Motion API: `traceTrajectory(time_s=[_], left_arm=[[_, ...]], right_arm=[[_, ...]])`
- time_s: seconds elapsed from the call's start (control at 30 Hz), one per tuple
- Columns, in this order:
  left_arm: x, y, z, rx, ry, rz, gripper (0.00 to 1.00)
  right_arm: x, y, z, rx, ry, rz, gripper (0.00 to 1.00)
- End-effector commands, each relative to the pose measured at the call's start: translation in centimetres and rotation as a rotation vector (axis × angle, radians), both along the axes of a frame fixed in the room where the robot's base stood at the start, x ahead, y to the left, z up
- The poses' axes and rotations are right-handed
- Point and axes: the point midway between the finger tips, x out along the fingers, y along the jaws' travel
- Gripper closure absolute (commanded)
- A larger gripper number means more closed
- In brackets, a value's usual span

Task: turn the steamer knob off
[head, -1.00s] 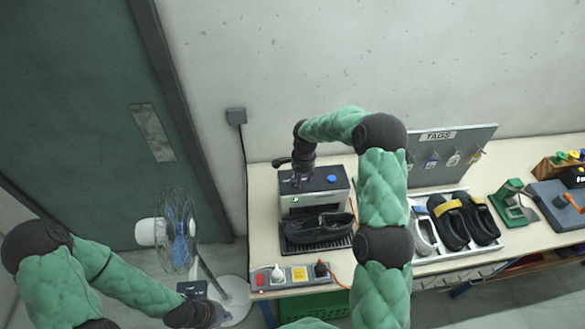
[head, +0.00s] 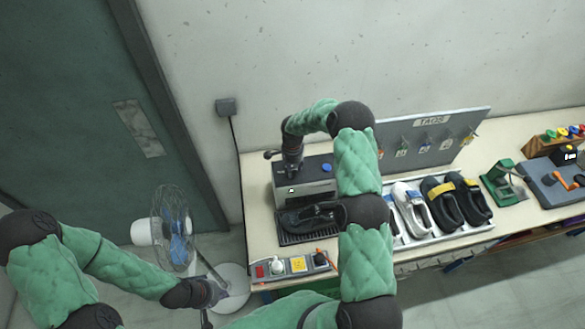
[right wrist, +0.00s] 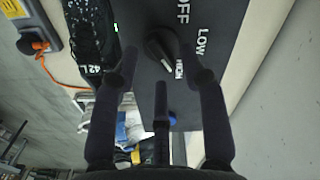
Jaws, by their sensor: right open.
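The steamer (head: 318,188) is a dark-topped box with a pale front at the left end of the bench. In the right wrist view, its black knob (right wrist: 162,46) sits on the dark top beside the labels OFF, LOW and HIGH. The knob's white mark points toward HIGH. My right gripper (right wrist: 160,62) is open, with its fingers spread around and below the knob in the picture; contact cannot be judged. In the head view, my right gripper (head: 291,170) is over the steamer's left part and hides the knob. My left gripper (head: 212,292) is low near the fan; its opening is unclear.
A black shoe (head: 308,217) lies in front of the steamer. A power strip (head: 290,266) with an orange cable is at the bench's front edge. A shoe tray (head: 440,233) and tag board (head: 430,140) stand right. A fan (head: 175,225) stands left.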

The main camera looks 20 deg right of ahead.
Motion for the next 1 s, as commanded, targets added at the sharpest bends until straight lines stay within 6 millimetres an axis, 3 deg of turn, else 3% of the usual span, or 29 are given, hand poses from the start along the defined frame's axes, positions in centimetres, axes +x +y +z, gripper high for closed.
traceTrajectory(time_s=[0.13, 0.47, 0.63, 1.0], left_arm=[[0.0, 0.0, 0.3, 0.0, 0.0, 0.0, 1.0], [0.0, 0.0, 0.3, 0.0, 0.0, 0.0, 1.0], [0.0, 0.0, 0.3, 0.0, 0.0, 0.0, 1.0], [0.0, 0.0, -0.2, 0.0, 0.0, 0.0, 1.0]], right_arm=[[0.0, 0.0, -1.0, 0.001, 0.001, 0.0, 0.56], [0.0, 0.0, -1.3, 0.0, 0.0, 0.0, 0.56], [0.0, 0.0, -1.3, 0.0, 0.0, 0.001, 0.99], [0.0, 0.0, -1.5, 0.0, 0.0, 0.023, 1.0]])
